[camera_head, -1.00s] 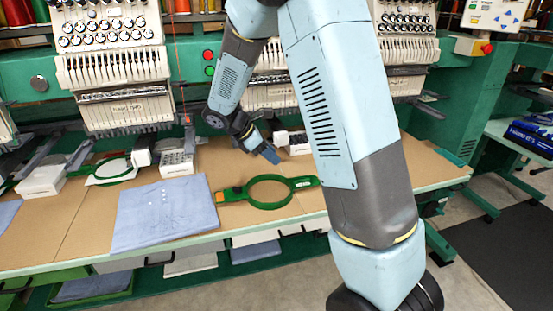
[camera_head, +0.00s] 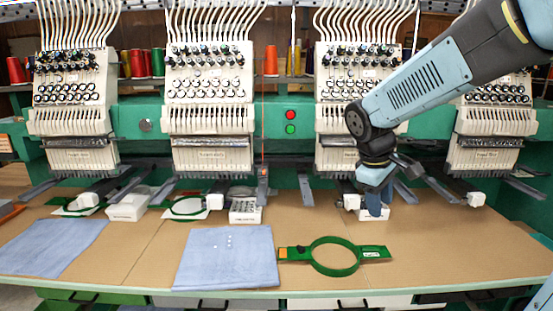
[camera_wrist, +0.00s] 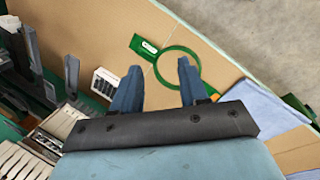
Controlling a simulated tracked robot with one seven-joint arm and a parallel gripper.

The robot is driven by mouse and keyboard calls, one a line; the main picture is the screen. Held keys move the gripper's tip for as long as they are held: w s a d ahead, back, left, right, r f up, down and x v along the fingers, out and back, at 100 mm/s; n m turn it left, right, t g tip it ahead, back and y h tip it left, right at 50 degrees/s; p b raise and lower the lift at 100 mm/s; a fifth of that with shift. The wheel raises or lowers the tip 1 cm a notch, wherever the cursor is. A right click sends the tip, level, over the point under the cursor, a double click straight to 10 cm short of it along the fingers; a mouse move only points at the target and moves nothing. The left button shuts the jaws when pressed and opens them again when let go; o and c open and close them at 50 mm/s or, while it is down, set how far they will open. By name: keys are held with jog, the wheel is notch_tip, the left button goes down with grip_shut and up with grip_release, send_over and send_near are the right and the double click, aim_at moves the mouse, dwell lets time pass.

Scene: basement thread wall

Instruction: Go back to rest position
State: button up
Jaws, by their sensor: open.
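My gripper (camera_head: 375,203) is above the brown table in front of the embroidery heads, with its blue fingers pointing down. In the wrist view my gripper (camera_wrist: 157,82) shows two blue fingers spread apart with nothing between them. A green hoop (camera_head: 336,257) with an orange-tipped end lies flat on the table, below and left of the gripper in the head view. The hoop also shows beyond the fingertips in the wrist view (camera_wrist: 198,62). A small white box (camera_head: 372,214) stands behind the fingers, partly hidden by them.
A folded blue cloth (camera_head: 228,258) lies left of the hoop, and another blue cloth (camera_head: 52,247) lies at the far left. White embroidery heads (camera_head: 208,95) line the back of the table. The table's right part (camera_head: 460,240) is clear.

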jog(key=s+r+m+t+y, duration=0.3)
jog(key=s+m, duration=0.5)
jog(key=s, duration=0.6)
jog(key=shift+r+t, duration=0.5)
jog(key=shift+r, duration=0.6)
